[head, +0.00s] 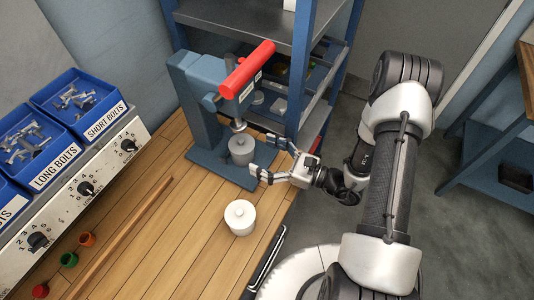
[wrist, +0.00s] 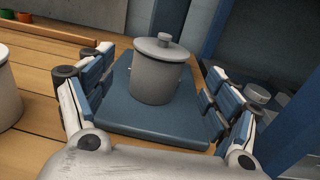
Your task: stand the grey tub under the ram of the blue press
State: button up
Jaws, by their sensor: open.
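The grey tub (head: 242,149) with a lid and knob stands upright on the base plate of the blue press (head: 194,100). In the head view it is below the press's ram (head: 238,125); how well it is centred is hard to tell. The tub also shows in the wrist view (wrist: 160,75), on the blue base plate (wrist: 150,122). My gripper (head: 263,158) is open, its fingers to either side of and short of the tub, with a gap between. The ram is out of sight in the wrist view.
A white lidded tub (head: 240,218) stands on the wooden bench nearer the front. The press's red handle (head: 247,69) reaches out above. A blue shelf rack (head: 300,75) stands close behind my gripper. Blue bolt bins (head: 78,100) and small coloured cups (head: 68,260) are at left.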

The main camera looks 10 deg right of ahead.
jog(key=shift+s+d, duration=0.25)
jog(key=shift+d, duration=0.05)
jog(key=shift+s+a+r+n, duration=0.1)
jog(key=shift+a+r+n, duration=0.05)
jog(key=shift+r+n, duration=0.2)
jog(key=s+a+r+n+g+h, duration=0.2)
jog(key=s+a+r+n+g, duration=0.1)
jog(key=s+r+n+g, duration=0.35)
jog(key=s+a+r+n+g+h, duration=0.1)
jog(key=s+a+r+n+g, duration=0.2)
jog(key=s+r+n+g, duration=0.4)
jog(key=s+d+r+n+t+h, duration=0.3)
jog(key=d+r+n+t+h, duration=0.1)
jog(key=d+n+h, duration=0.1)
jog(key=s+d+r+n+t+h, duration=0.3)
jog(key=d+r+n+t+h, duration=0.1)
jog(key=d+h, duration=0.3)
jog(key=shift+d+r+n, duration=0.4)
jog(key=shift+d+n, duration=0.05)
jog(key=shift+n, duration=0.35)
jog(key=shift+c, duration=0.2)
